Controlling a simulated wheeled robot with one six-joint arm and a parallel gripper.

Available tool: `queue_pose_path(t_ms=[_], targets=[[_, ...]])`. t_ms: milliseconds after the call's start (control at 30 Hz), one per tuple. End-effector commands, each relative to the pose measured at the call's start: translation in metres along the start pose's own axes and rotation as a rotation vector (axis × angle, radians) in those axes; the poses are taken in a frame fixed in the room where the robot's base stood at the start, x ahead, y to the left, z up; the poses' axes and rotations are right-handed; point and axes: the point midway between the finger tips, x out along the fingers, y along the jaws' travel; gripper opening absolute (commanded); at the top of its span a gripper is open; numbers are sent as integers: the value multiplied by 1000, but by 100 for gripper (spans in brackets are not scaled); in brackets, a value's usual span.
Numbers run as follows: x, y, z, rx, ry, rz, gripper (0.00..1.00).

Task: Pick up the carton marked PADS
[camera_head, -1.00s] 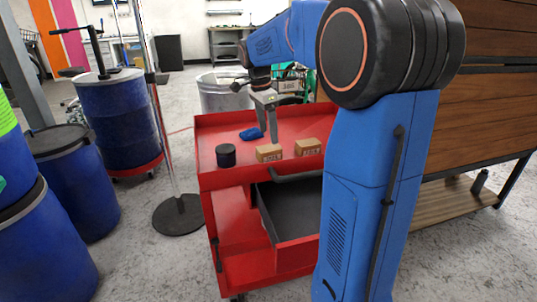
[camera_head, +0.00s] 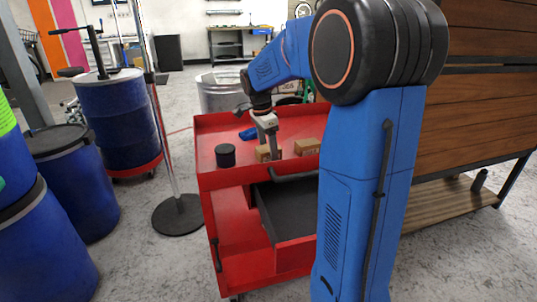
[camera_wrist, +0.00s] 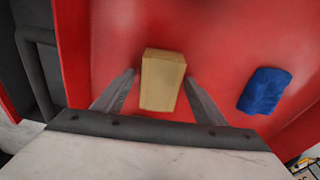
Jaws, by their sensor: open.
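Two small brown cartons stand on the red cart top. The left carton (camera_head: 262,153) is partly behind my gripper (camera_head: 273,154), and the right carton (camera_head: 307,147) stands in clear view beside it. Both carry dark print that is too small to read, so I cannot tell which is marked PADS. In the wrist view one tan carton (camera_wrist: 162,80) shows between the two fingertips of my open gripper (camera_wrist: 160,80), with a gap on either side. No print shows on it there. I cannot tell how far the tips are above the cart top.
A black round can (camera_head: 225,155) stands left of the cartons. A blue cloth-like item (camera_head: 248,133) lies behind them and shows at right in the wrist view (camera_wrist: 264,90). The red cart (camera_head: 205,180) has a dark handle and an open drawer (camera_head: 290,215) at the front.

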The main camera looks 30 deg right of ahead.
Motion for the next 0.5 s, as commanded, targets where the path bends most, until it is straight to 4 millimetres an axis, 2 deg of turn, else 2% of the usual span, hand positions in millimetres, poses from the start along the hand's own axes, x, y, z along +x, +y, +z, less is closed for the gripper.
queue_pose_path(t_ms=[500], targets=[[3,0,0,0,0,0,65]])
